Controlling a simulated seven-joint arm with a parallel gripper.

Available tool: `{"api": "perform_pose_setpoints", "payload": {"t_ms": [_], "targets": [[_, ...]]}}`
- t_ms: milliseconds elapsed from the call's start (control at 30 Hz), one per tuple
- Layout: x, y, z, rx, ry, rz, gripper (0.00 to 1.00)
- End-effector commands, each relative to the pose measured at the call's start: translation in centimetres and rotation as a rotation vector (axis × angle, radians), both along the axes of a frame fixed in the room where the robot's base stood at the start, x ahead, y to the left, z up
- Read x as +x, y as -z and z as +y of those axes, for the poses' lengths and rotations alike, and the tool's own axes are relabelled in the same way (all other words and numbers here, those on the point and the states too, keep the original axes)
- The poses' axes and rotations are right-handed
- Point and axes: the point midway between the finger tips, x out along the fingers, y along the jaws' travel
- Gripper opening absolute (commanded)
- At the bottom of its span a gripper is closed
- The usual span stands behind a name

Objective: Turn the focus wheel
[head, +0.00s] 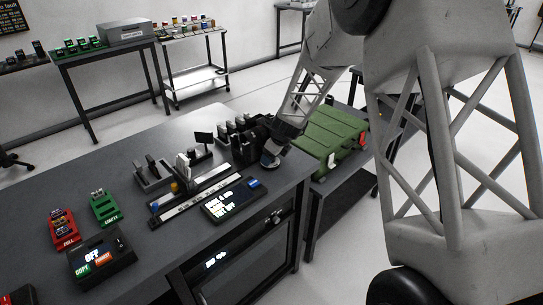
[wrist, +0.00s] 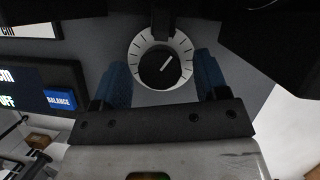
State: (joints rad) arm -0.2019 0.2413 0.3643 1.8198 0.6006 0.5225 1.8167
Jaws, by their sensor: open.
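The focus wheel (wrist: 160,66) is a dark round knob with a white pointer line, set in a white ring with black tick marks. In the wrist view it is at the top centre, and the pointer slants up to the right. My gripper (wrist: 160,75) is open, with one blue finger on each side of the wheel. I cannot tell whether the fingers touch it. In the head view my gripper (head: 272,158) is at the right end of the bench, over a pale disc, and mostly hides the wheel.
A display panel (head: 235,198) with a blue BALANCE button (wrist: 60,101) is left of the wheel. A long scaled rail (head: 188,203) with black holders lies behind it. A control box (head: 100,260) and red and green trays are further left. A green case (head: 328,140) stands to the right.

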Motion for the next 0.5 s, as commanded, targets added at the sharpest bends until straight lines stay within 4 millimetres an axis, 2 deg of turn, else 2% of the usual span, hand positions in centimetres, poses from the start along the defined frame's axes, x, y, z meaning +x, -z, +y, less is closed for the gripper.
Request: {"api": "perform_pose_setpoints", "payload": {"t_ms": [267,500], "targets": [[-0.2,-1.3,-0.4,0.001,0.000,-0.002,0.67],[-0.8,-4.0,-1.4,0.000,0.001,-0.002,0.67]]}}
